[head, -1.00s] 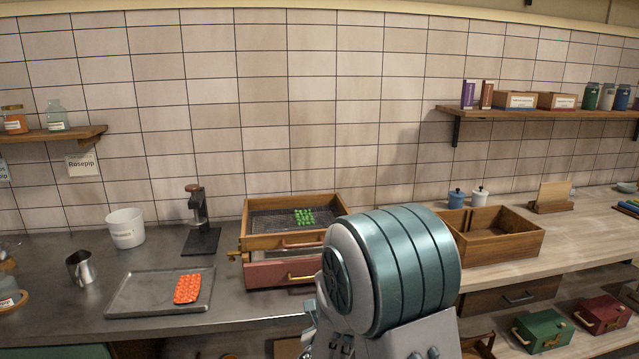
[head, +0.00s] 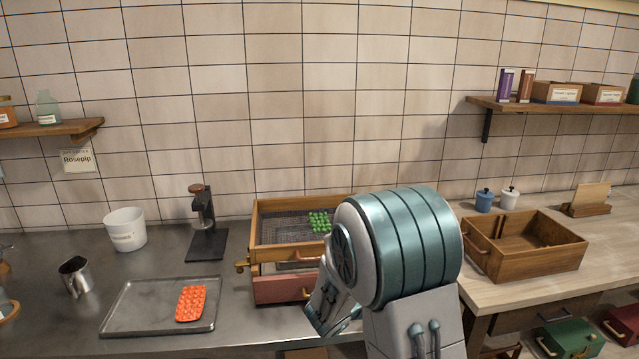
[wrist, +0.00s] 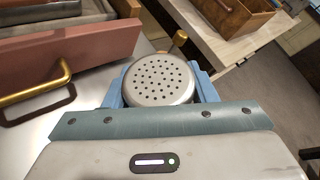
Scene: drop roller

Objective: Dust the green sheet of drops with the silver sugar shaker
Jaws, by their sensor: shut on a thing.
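The green sheet of drops (head: 319,221) lies on a wire mesh in the top wooden drawer (head: 262,239) of a small drawer unit at the back of the steel counter. In the wrist view my gripper (wrist: 160,92) has its blue fingers shut around the silver sugar shaker (wrist: 159,80), whose round perforated top faces the camera. The shaker is beside the reddish lower drawer front (wrist: 95,55), apart from the green sheet. In the head view my arm hides the gripper and shaker, and part of the drawer unit.
A metal tray (head: 140,306) with a red-orange sheet of drops (head: 191,303) lies on the left of the counter. An open wooden box (head: 525,245) is on the right wooden counter.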

